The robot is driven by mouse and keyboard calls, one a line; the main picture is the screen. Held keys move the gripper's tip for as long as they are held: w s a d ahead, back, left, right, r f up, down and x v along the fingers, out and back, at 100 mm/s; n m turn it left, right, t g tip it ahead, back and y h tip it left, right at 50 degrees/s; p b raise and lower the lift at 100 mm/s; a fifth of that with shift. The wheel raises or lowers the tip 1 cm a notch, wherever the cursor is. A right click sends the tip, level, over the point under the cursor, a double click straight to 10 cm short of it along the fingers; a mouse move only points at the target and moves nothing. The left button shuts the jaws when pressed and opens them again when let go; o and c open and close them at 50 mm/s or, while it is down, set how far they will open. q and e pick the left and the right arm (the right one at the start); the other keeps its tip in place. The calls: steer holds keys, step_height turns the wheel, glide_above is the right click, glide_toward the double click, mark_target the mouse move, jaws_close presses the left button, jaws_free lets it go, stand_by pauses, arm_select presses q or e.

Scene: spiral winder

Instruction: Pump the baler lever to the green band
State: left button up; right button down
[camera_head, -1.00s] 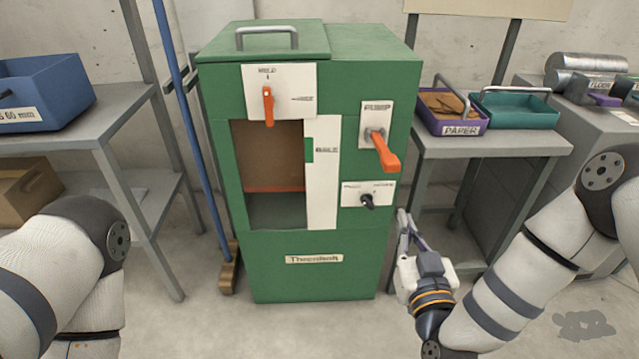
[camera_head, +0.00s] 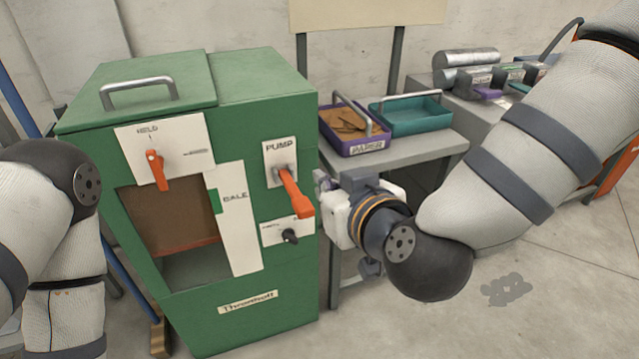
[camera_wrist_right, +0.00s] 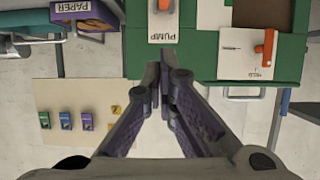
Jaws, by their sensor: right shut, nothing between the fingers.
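The green baler (camera_head: 262,105) stands at the left of the head view. Its orange pump lever (camera_head: 293,192) slopes down and out from the white PUMP plate (camera_head: 276,154). The white BALE strip (camera_head: 236,225) has a green band (camera_head: 214,201) at its left edge. My right gripper (camera_head: 321,180) is just right of the lever, its fingers partly hidden by the baler and wrist. In the right wrist view, its fingers (camera_wrist_right: 161,72) are shut and empty, below the PUMP plate (camera_wrist_right: 164,34) in that picture. My left arm shows, but its gripper is out of view.
An orange HELD handle (camera_head: 157,170) and a black knob (camera_head: 290,236) are on the baler front. A table to the right holds a purple PAPER tray (camera_head: 352,146) and a teal tray (camera_head: 412,120). Open floor lies at the lower right.

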steer(key=b, duration=0.2)
glide_above(309, 206)
step_height(309, 206, down, 4)
steer(key=shift+s+f, duration=0.15)
steer(key=shift+w+f, duration=0.2)
steer(key=shift+f, duration=0.95)
arm_select(q)
steer(key=shift+g, duration=0.6)
steer(key=shift+s+f, duration=1.35)
steer(key=shift+s, duration=0.2)
arm_select(e)
steer(key=shift+s+f, duration=0.1)
steer(key=shift+f, duration=0.5)
